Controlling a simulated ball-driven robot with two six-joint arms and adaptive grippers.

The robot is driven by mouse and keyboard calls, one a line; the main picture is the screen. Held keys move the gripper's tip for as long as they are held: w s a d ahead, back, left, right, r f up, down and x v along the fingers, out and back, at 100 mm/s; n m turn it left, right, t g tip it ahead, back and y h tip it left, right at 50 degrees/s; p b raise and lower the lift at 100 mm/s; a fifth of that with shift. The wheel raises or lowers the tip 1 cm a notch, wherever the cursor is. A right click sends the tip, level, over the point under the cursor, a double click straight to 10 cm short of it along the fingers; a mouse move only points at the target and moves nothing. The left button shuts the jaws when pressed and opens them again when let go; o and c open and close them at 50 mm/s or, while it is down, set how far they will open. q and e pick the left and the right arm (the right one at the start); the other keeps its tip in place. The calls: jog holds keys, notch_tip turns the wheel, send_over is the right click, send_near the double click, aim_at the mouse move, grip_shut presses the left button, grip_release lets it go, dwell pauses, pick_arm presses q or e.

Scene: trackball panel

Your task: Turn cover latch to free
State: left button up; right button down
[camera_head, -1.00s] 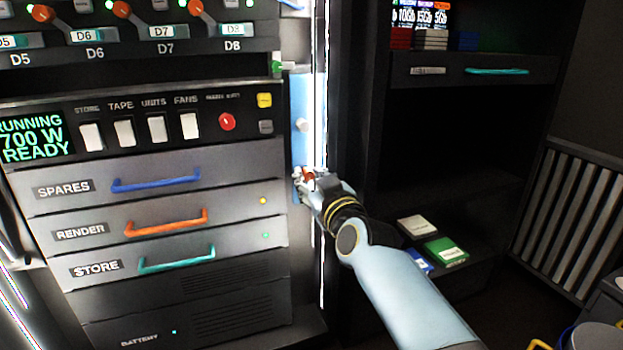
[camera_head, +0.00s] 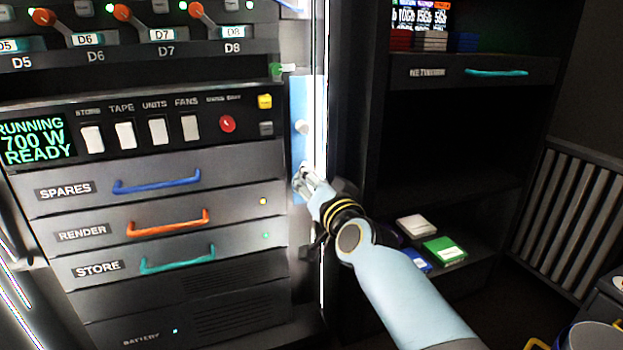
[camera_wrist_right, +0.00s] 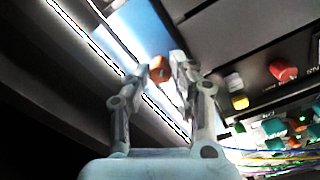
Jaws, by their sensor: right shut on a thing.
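The cover latch (camera_wrist_right: 160,70) shows in the right wrist view as a small orange piece between my fingertips, at the edge of a pale blue panel. In the head view it is hidden behind my fingers. My right gripper (camera_head: 305,180) is at the lower part of the narrow blue panel (camera_head: 300,100), right of the drawers. It also shows in the right wrist view (camera_wrist_right: 159,66), shut on the latch with a finger on either side. I cannot tell the latch's exact angle. My left gripper is out of view.
A white knob (camera_head: 302,127) sits on the blue panel above my gripper. Left are drawers with blue (camera_head: 157,182), orange (camera_head: 168,223) and teal (camera_head: 178,259) handles, and a red button (camera_head: 227,124). A dark shelf unit (camera_head: 450,140) stands at the right.

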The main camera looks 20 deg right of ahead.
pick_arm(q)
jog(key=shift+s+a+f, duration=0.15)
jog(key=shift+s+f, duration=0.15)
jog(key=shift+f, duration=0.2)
pick_arm(e)
jog(key=shift+f+m, duration=0.1)
jog(key=shift+m, duration=4.2)
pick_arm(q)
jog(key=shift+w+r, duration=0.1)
pick_arm(e)
jog(key=c, duration=1.2)
grip_release()
jog(key=shift+o, duration=0.2)
jog(key=shift+s, duration=0.1)
jog(key=s, duration=1.2)
jog(key=shift+d, duration=0.2)
